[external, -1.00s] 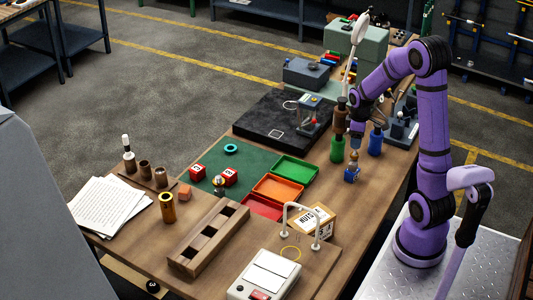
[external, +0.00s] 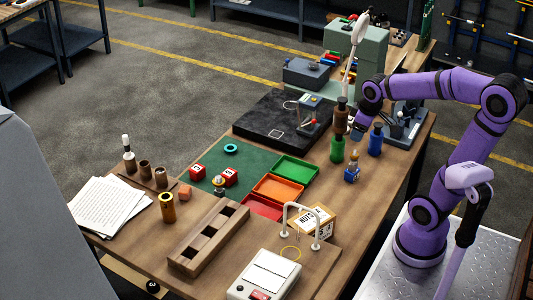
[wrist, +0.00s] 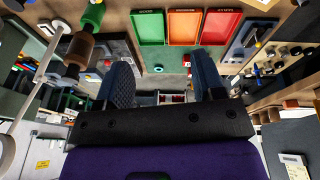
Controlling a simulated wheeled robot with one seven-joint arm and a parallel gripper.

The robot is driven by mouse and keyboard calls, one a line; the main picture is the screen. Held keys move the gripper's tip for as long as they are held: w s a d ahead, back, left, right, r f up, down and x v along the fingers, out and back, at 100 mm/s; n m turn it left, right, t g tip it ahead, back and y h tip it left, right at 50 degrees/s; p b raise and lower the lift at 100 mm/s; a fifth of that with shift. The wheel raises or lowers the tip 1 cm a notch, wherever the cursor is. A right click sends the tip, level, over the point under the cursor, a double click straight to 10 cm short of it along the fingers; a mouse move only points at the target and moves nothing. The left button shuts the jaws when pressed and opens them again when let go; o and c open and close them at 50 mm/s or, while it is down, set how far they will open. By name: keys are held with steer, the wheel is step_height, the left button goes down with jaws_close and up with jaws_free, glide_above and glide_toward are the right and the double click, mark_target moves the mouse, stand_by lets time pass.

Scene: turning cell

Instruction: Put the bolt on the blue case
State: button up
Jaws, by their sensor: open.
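The blue case (external: 351,176) is a small blue block on the wooden table, right of the green tray. A small tan and grey piece (external: 354,158), which looks like the bolt, stands on top of it; its details are too small to tell. My gripper (external: 358,133) is above and apart from them, beside the brown bottle. In the wrist view my gripper (wrist: 163,78) is open, with nothing between its two fingers. I cannot make out the blue case for sure in the wrist view.
Green (external: 337,150), blue (external: 375,141) and brown (external: 340,116) bottles stand close to my gripper. Green (external: 296,168), orange (external: 278,188) and red (external: 262,207) trays lie to the left. A carton (external: 313,222) and a wire arch stand in front.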

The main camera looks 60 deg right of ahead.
steer(key=s+a+r+m+t, duration=0.1)
steer(key=s+a+r+t, duration=0.1)
steer(key=s+a, duration=0.6)
steer(key=shift+s+r+y, duration=0.4)
steer(key=shift+s+r, duration=0.35)
steer(key=shift+s, duration=0.35)
